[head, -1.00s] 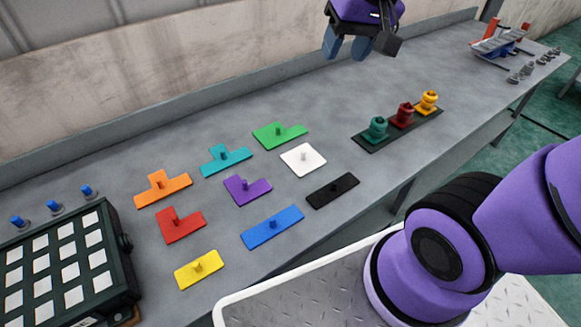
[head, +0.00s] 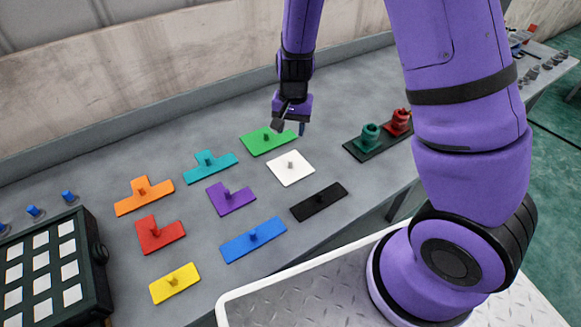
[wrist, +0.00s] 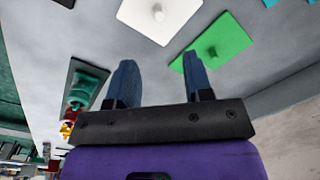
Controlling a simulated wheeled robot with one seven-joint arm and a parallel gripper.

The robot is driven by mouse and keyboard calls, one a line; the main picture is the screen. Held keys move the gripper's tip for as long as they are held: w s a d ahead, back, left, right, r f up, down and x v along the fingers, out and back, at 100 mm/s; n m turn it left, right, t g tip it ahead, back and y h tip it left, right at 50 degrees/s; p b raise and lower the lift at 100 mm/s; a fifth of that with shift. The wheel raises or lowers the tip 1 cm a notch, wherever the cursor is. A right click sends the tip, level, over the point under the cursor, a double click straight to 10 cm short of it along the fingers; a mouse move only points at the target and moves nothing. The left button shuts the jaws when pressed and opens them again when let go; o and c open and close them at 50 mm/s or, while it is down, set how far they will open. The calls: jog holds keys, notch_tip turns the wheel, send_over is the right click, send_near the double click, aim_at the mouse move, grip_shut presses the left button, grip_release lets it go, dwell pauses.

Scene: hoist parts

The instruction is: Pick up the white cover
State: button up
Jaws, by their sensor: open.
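The white cover (head: 290,168) is a flat square plate with a small knob on top. It lies on the grey bench among other coloured plates in the head view. My gripper (head: 289,128) is above the bench, just beyond the white cover and close to the green plate (head: 268,141) in the picture. In the wrist view the white cover (wrist: 160,17) shows at the top, ahead of the open, empty fingers (wrist: 158,75). The fingers do not touch it.
Purple (head: 231,198), black (head: 319,202), blue (head: 253,240) and teal (head: 210,166) plates lie around the white cover. A dark tray (head: 366,148) with coloured knobbed parts stands to the right. A box with white squares (head: 52,265) is at left.

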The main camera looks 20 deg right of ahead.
send_over(290, 160)
jog(key=f, duration=0.8)
jog(key=shift+s+d, duration=0.1)
jog(key=shift+d, duration=0.1)
jog(key=shift+a+f, duration=0.1)
jog(key=shift+f, duration=2.9)
grip_shut()
